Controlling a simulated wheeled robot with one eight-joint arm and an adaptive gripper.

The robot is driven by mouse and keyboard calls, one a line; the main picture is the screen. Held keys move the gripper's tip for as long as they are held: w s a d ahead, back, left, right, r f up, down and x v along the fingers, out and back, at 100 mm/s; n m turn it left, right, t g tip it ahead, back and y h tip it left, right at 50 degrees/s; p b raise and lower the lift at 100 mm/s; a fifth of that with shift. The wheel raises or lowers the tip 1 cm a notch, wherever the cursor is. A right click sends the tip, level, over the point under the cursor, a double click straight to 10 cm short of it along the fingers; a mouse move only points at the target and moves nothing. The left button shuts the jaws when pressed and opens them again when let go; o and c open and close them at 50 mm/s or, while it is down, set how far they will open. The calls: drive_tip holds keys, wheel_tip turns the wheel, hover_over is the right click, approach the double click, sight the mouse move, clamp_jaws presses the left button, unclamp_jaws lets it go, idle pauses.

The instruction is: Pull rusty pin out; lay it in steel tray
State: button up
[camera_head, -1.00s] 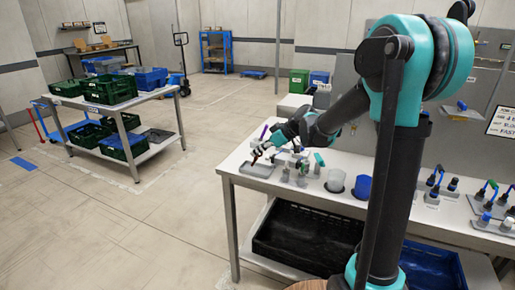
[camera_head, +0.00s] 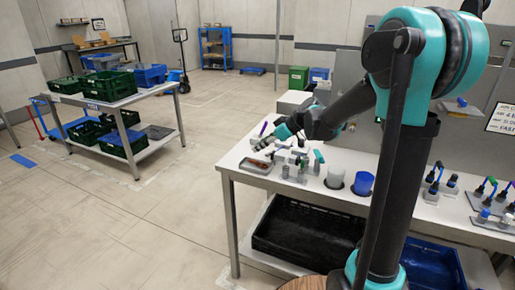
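The steel tray (camera_head: 246,168) is a small shallow grey tray at the left end of the workbench. The rusty pin (camera_head: 259,163), a small red-brown piece, appears to lie in it. My gripper (camera_head: 259,147) is just above and behind the tray, apart from the pin. Its fingers are small in this view, but they look open with nothing between them.
More fixtures (camera_head: 490,203) with coloured handles sit at far right. A black crate (camera_head: 300,235) is under the bench.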

drive_tip(key=v, duration=1)
drive_tip(key=shift+f, duration=0.1)
